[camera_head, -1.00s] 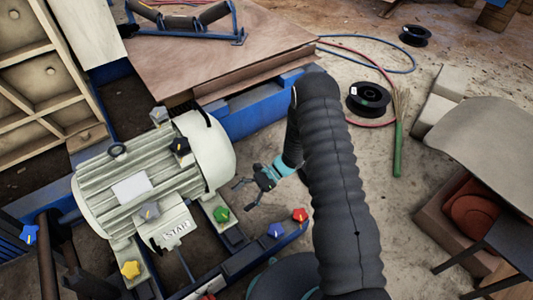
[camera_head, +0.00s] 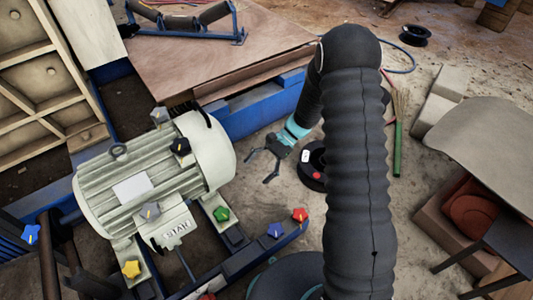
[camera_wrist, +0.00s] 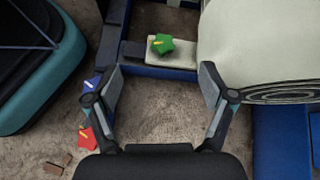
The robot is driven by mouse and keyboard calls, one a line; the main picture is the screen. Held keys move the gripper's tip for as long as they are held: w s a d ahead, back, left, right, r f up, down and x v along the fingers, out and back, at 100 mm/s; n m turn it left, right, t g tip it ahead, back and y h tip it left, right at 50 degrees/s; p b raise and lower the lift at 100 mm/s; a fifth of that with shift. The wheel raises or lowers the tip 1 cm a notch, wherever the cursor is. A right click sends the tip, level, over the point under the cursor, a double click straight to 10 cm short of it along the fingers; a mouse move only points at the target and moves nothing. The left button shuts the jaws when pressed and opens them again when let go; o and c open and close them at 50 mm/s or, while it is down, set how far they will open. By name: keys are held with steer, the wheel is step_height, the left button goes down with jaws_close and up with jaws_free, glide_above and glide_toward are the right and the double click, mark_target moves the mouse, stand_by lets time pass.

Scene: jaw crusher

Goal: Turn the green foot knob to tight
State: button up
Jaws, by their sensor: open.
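The green foot knob (camera_head: 221,214) is star-shaped with a yellow mark and sits on a pale motor foot at the right end of the motor. In the wrist view the green knob (camera_wrist: 162,44) shows top centre, beyond and between my fingertips. My gripper (camera_head: 262,165) is open and empty, up and to the right of the knob in the head view and apart from it. In the wrist view both fingers of my gripper (camera_wrist: 160,80) are spread wide with nothing between them.
The pale motor (camera_head: 155,175) stands left of my gripper. A blue knob (camera_head: 275,231) and a red knob (camera_head: 299,215) are on the blue rail to the right of the green knob. A yellow knob (camera_head: 131,269) is at the front left. Bare floor lies below my gripper.

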step_height(320, 180, up, 9)
steer(key=s+d+n+t+h, duration=0.1)
steer(key=s+d+n+h, duration=0.1)
steer(key=shift+d+r, duration=0.15)
stand_by(0.5)
